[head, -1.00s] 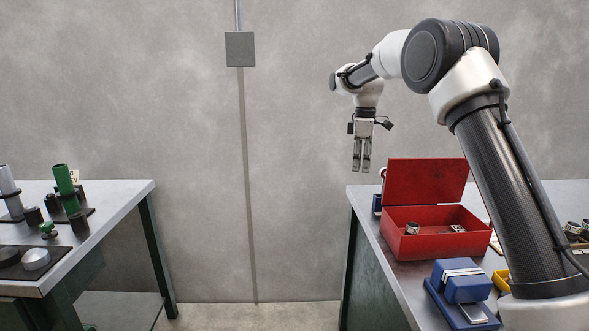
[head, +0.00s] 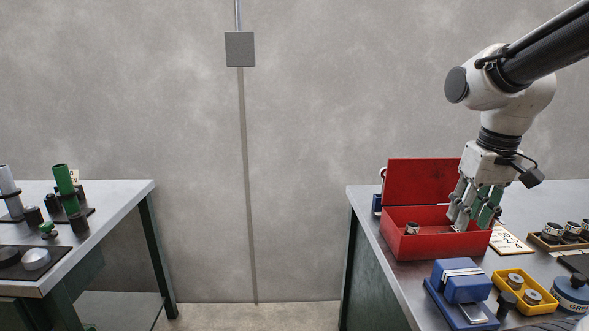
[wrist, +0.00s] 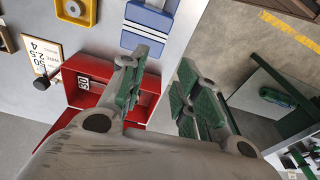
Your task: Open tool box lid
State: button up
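The red tool box (head: 440,245) stands on the right table. Its lid (head: 412,182) is raised at the back, so the box is open. A small dark cylinder with a pale band (head: 411,228) lies inside at the left. My gripper (head: 470,215) points down at the right part of the box, its fingers in front of the lid's right end.
A blue vise-like block (head: 462,283) and a yellow tray (head: 525,292) sit in front and right of the box. A white card (head: 510,241) lies to the right. Another table (head: 110,205) stands left across a gap of open floor.

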jog(key=s+d+r+t, duration=0.1)
jog(key=s+d+t, duration=0.1)
jog(key=s, duration=0.6)
jog(key=shift+s+d+r+m, duration=0.15)
jog(key=shift+r+m, duration=0.05)
jog(key=shift+m, duration=0.2)
jog(key=shift+s+r+t, duration=0.1)
jog(key=shift+r+t, duration=0.2)
jog(key=c, duration=0.3)
jog(key=shift+d, duration=0.15)
jog(key=c, duration=0.4)
jog(key=shift+d+f+m, duration=0.1)
jog(key=shift+d+m, duration=0.15)
jog(key=shift+m, duration=0.05)
grip_shut()
jog(key=m+t, duration=0.6)
jog(key=m, duration=2.9)
send_near(428, 181)
jog(key=shift+x, duration=2.3)
